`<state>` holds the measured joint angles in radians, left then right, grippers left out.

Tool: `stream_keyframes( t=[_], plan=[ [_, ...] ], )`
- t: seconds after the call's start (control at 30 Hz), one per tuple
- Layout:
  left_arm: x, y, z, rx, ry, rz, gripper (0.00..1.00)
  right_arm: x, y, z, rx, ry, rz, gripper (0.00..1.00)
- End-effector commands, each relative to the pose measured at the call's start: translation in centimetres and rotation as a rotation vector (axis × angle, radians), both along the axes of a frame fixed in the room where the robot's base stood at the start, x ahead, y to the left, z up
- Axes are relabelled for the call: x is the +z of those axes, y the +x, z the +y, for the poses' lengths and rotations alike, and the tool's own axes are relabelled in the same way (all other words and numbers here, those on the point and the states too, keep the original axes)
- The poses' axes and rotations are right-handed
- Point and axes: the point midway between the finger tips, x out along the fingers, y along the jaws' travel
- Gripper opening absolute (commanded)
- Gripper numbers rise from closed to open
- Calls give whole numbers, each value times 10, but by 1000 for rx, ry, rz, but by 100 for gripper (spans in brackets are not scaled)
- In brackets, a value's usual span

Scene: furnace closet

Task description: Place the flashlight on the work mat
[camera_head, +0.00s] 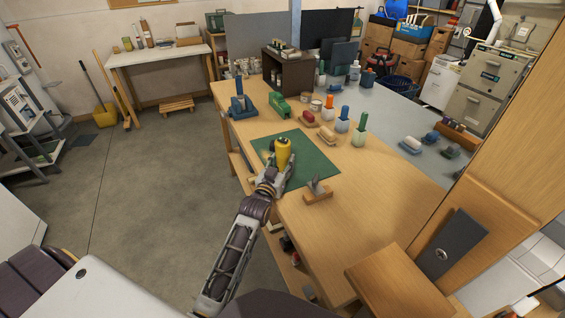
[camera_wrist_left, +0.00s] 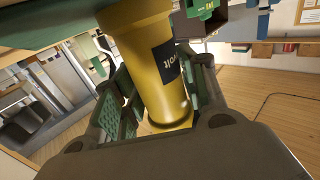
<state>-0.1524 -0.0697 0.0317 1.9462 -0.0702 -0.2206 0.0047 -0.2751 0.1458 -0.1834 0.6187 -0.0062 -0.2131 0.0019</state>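The yellow flashlight (camera_head: 283,152) stands roughly upright over the green work mat (camera_head: 315,163) on the wooden bench. My left gripper (camera_head: 277,168) has its fingers around the flashlight's body and appears shut on it. In the left wrist view, the flashlight (camera_wrist_left: 155,75) with its dark label lies between the two padded fingers (camera_wrist_left: 160,100). Its wider end is at the top of that view, close to a green surface. I cannot tell whether it touches the mat. My right gripper is not in view.
A small wooden holder with a grey tool (camera_head: 318,192) stands just right of the mat. A green item (camera_head: 280,106), a blue holder (camera_head: 241,106) and several bottles (camera_head: 342,120) stand behind it. The bench front right (camera_head: 350,210) is clear.

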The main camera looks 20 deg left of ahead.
Motion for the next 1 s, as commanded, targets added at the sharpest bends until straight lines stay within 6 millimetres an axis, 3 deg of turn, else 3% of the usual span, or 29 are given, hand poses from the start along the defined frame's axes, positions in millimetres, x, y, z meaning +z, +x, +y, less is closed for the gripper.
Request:
stream_keyframes(
  t=[0.1,0.53,1.0],
  plan=[
    [0,0,0,0,0,0,60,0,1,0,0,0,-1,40],
    [3,0,0,0,0,-1,60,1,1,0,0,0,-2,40],
    [2,-30,-2,0,0,2,60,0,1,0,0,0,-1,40]
  ],
)
